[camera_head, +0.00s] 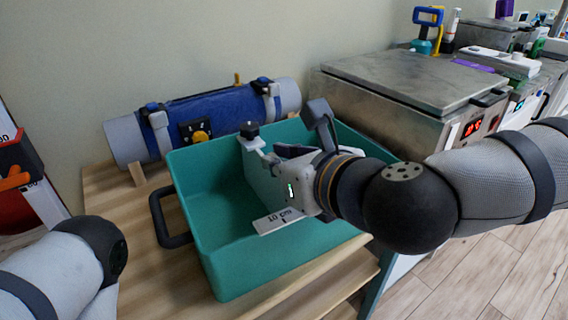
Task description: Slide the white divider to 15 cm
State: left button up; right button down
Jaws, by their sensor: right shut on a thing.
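The white divider (258,178) stands upright across the inside of the teal bin (222,263), with a dark knob (249,130) on a white bracket at its far end. A white label tab (279,221) with dark, upside-down lettering, seemingly "10 cm", sits at its near end. My right gripper (284,152) reaches in from the right over the bin and is shut on the divider near its upper edge. Its hand hides much of the divider and the exact contact. Of my left arm only a link shows at lower left; its gripper is out of view.
The bin has a dark handle (168,220) on its left and stands on a wooden table (160,280). A strapped blue-and-grey roll (222,112) lies behind it. A metal box (405,88) with a lid stands close at the right. The bin's left section looks empty.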

jog(key=shift+d, duration=0.15)
jog(key=c, duration=1.7)
grip_release()
notch_tip(320, 180, up, 10)
